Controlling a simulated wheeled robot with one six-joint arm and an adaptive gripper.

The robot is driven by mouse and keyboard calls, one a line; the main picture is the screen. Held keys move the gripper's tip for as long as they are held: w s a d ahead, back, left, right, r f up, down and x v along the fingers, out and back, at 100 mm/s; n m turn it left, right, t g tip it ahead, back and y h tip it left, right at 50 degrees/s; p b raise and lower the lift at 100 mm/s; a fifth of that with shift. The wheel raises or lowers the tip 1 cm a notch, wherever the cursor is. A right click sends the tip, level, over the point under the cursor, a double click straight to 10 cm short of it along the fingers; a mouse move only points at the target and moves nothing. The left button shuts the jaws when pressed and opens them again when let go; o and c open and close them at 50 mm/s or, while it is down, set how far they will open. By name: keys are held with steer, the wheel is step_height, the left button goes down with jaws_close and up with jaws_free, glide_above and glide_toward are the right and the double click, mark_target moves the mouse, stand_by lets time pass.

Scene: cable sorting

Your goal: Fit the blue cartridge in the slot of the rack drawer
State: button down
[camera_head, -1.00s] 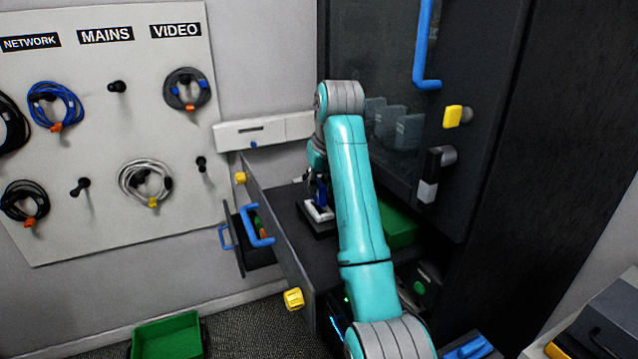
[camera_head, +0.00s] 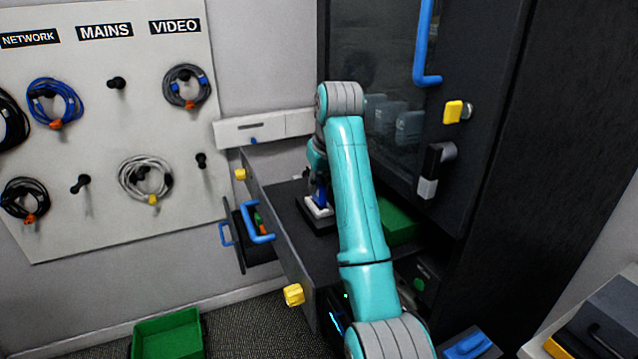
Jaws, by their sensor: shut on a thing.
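The rack drawer (camera_head: 280,232) is pulled out of the dark rack, with a blue handle on its front. Inside it stands a small dark block with a white-rimmed slot (camera_head: 317,209). My gripper (camera_head: 319,181) points down over this slot, partly hidden behind my teal arm. It is shut on the blue cartridge (camera_head: 321,197), of which only a small part shows. The cartridge's lower end is at the white rim. I cannot tell whether it is inside the slot or just above it.
A green box (camera_head: 398,229) lies to the right in the drawer. The rack door (camera_head: 490,150) with a blue handle stands open at the right. A smaller open drawer (camera_head: 227,236) is at the left. A green bin (camera_head: 168,338) sits on the floor. Cables hang on the wall board (camera_head: 110,90).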

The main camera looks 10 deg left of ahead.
steer(key=shift+f, duration=0.95)
stand_by(0.8)
steer(key=c, duration=1)
jaws_free()
steer(key=o, duration=0.5)
steer(key=shift+c, duration=0.2)
